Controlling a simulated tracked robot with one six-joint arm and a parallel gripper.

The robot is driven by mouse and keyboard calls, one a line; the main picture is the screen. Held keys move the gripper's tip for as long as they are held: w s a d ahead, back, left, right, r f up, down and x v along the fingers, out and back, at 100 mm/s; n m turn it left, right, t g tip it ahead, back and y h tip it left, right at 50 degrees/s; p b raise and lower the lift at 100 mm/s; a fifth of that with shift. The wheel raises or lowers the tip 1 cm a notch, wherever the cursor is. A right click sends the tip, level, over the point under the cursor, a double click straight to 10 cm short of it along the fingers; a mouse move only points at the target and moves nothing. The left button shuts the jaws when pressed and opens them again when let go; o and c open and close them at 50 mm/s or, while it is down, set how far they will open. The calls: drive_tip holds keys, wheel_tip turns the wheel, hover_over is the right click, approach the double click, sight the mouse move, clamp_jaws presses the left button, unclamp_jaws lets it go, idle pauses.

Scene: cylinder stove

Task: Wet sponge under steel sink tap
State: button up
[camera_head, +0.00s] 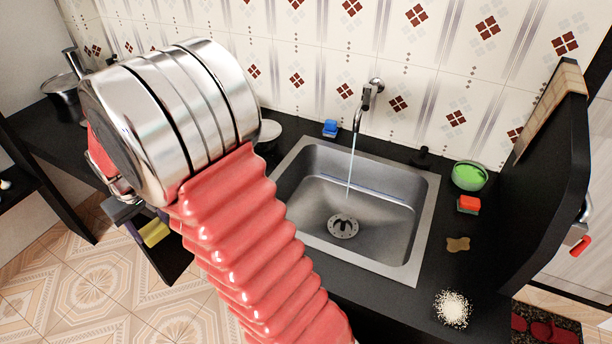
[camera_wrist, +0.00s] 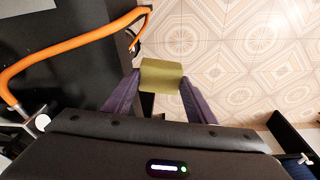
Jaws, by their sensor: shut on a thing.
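My gripper (camera_wrist: 160,78) has its two purple fingers shut on a yellow sponge (camera_wrist: 160,70), held above the tiled floor. In the head view, the sponge (camera_head: 155,233) is at the left, left of the counter front, partly hidden by my arm. The steel sink (camera_head: 428,205) is set in the black counter, right of my arm. The steel tap (camera_head: 366,98) on the back wall is running, and a thin stream of water (camera_head: 350,172) falls into the basin near the drain (camera_head: 343,227). The sponge is well apart from the water.
A blue object (camera_head: 330,128) stands behind the sink. A green bowl (camera_head: 468,176), a red-and-green sponge (camera_head: 468,204), a brown stain (camera_head: 458,244) and white grains (camera_head: 453,309) are to its right. A pot (camera_head: 65,100) stands far left. An orange hose (camera_wrist: 75,50) curves beside my gripper.

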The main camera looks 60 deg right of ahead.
drive_tip(key=shift+m+h, duration=0.7)
drive_tip(key=shift+m, duration=0.2)
drive_tip(key=s+d, duration=0.1)
drive_tip(key=d, duration=0.3)
drive_tip(key=s+d, duration=0.1)
drive_tip(key=d, duration=0.4)
drive_tip(key=s+d, duration=0.1)
drive_tip(key=d, duration=0.4)
drive_tip(key=shift+f, duration=0.2)
drive_tip(key=s+d+m+h, duration=0.3)
drive_tip(key=s+d+h, duration=0.1)
drive_tip(key=s+d, duration=2)
drive_tip(key=shift+s+d+f+m+t+h, duration=0.3)
drive_tip(key=shift+d, duration=1.75)
drive_tip(key=w+d+f, duration=0.1)
drive_tip(key=d, duration=0.6)
drive_tip(key=w+d+f, duration=0.1)
drive_tip(key=d, duration=0.5)
drive_tip(key=shift+w+d+f, duration=0.35)
drive_tip(key=shift+w+f, duration=0.05)
drive_tip(key=shift+a+f, duration=0.1)
drive_tip(key=shift+a, duration=0.05)
